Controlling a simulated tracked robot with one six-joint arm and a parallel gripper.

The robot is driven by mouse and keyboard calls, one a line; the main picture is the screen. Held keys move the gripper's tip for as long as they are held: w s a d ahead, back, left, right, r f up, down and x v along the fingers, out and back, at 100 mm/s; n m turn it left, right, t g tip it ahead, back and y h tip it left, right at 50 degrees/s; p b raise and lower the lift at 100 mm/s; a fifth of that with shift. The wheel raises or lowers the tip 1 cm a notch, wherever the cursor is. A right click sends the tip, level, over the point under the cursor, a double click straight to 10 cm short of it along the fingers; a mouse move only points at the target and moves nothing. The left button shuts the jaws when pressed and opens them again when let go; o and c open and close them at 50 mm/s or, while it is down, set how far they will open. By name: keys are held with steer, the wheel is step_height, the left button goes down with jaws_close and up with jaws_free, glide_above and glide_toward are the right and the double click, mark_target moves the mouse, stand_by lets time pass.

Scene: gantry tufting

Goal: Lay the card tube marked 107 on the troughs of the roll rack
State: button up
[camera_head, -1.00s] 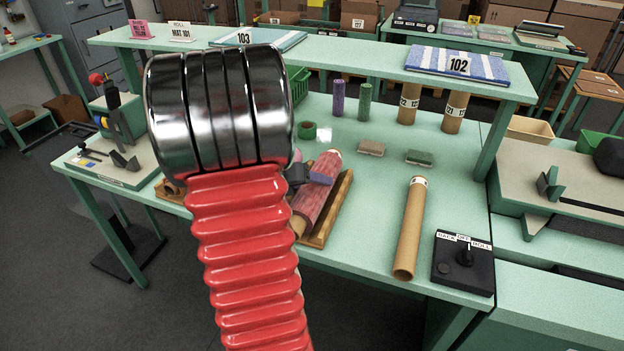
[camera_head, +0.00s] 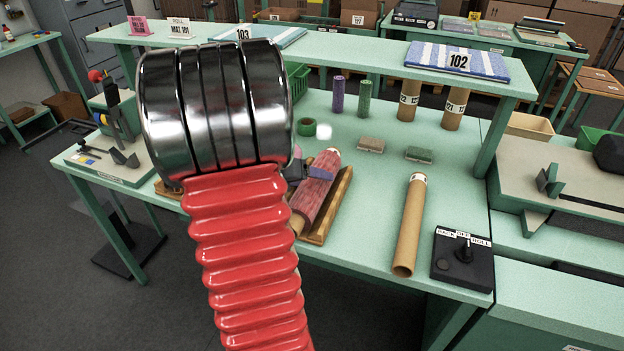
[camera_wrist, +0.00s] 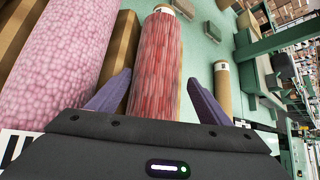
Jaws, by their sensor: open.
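A bare brown card tube (camera_head: 409,225) lies on the green bench, right of the roll rack (camera_head: 340,205); the mark on its far end is too small to read. It also shows in the wrist view (camera_wrist: 222,90). The rack is wooden, and a red-pink roll (camera_head: 322,180) on a card core lies on it. My gripper (camera_wrist: 158,97) is open, its purple fingers on either side of the red roll (camera_wrist: 160,60) in the picture; contact cannot be told. In the head view my arm hides much of the rack and gripper.
A pink roll (camera_wrist: 55,60) lies left of the red one. Two card tubes (camera_head: 408,100) stand upright at the back beneath the shelf. A black switch box (camera_head: 463,262) sits right of the lying tube. Two brushes (camera_head: 370,145) lie behind.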

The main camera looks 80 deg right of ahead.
steer(key=v, duration=1.2)
steer(key=shift+a+r, duration=0.2)
steer(key=shift+a, duration=0.1)
steer(key=shift+w, duration=0.1)
stand_by(0.6)
steer(key=w+a+f+m+t+y, duration=0.2)
steer(key=w+a+m, duration=0.1)
steer(key=a+m, duration=0.6)
steer(key=w+a+f+m+t+y, duration=0.2)
steer(key=w+a+m, duration=0.1)
steer(key=a+m, duration=0.6)
steer(key=w+a+r+t+y, duration=0.1)
steer(key=a+r+t, duration=0.1)
steer(key=a, duration=0.7)
steer(key=w+a+r+m+t+y, duration=0.1)
steer(key=w+a+r+t+y, duration=0.1)
steer(key=a, duration=0.7)
steer(key=w+a+r+t+y, duration=0.1)
steer(key=w+a+r+t, duration=0.1)
steer(key=a, duration=0.6)
step_height(320, 180, up, 2)
steer(key=shift+a+r+t+y, duration=0.1)
steer(key=shift+a+t+y, duration=0.3)
steer(key=shift+t, duration=0.2)
